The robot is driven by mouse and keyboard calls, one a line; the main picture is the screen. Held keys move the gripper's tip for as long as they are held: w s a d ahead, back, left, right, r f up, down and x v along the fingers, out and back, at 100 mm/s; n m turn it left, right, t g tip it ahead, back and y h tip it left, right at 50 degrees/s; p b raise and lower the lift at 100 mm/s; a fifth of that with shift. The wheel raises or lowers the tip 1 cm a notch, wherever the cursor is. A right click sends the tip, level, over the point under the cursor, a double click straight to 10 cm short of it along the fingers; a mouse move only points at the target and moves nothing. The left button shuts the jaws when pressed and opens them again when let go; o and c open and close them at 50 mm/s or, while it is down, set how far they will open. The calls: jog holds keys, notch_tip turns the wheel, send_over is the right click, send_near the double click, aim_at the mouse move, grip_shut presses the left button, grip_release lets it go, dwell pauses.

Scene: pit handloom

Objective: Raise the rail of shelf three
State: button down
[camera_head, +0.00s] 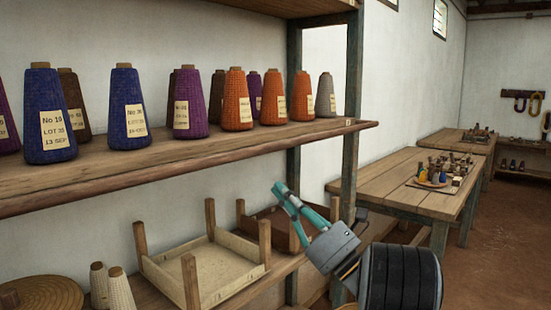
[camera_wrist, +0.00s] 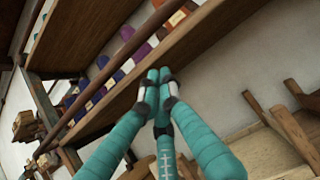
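The rail (camera_head: 150,173) is a dark brown wooden bar along the front edge of the middle shelf, low against the shelf board. Its right end sticks out past the shelf post. In the wrist view the rail (camera_wrist: 147,38) runs diagonally in front of the cones. My gripper (camera_head: 280,188) is below the shelf, near its right part, and apart from the rail. Its teal fingers point up and left. In the wrist view the fingertips (camera_wrist: 159,75) are together with nothing seen between them.
Blue, purple, orange, brown and grey thread cones (camera_head: 126,108) stand on the middle shelf. A tray with corner posts (camera_head: 205,270) and pale cones (camera_head: 119,290) are on the shelf below. The shelf post (camera_head: 352,100) is right of my gripper. A table (camera_head: 400,185) stands behind.

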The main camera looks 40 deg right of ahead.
jog(key=r+p, duration=0.1)
jog(key=w+r, duration=0.1)
jog(key=r, duration=0.1)
jog(key=w+r+p, duration=0.1)
jog(key=r, duration=0.1)
jog(key=shift+w+a+p, duration=0.15)
jog(key=shift+w+p, duration=0.05)
jog(key=shift+p, duration=0.15)
jog(key=r+p, duration=0.1)
jog(key=p, duration=0.2)
jog(key=shift+s+g, duration=0.15)
jog(key=shift+g, duration=0.25)
